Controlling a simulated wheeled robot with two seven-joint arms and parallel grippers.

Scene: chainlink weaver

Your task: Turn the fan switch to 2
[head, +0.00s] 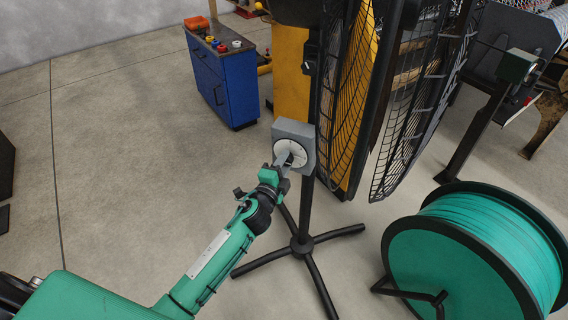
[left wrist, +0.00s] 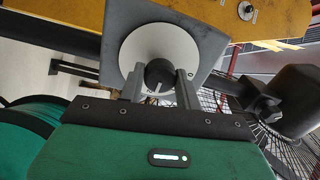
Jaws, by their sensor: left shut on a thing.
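The fan switch is a grey box (head: 308,137) on the fan's black stand pole, with a round white dial (head: 291,152) on its face. In the left wrist view the white dial (left wrist: 150,50) carries a black knob (left wrist: 159,75) with a pale mark near its lower edge. My left gripper (left wrist: 160,88) is shut on the knob, one finger on each side of it. In the head view my left gripper (head: 284,164) reaches the dial and covers part of it. Dial numbers are not legible. My right gripper is not in view.
The large caged fan (head: 362,90) stands right of the switch, on a black footed base (head: 301,246). A green cable reel (head: 480,255) sits at the lower right. A blue cabinet (head: 226,85) stands behind. The floor at left is mostly clear.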

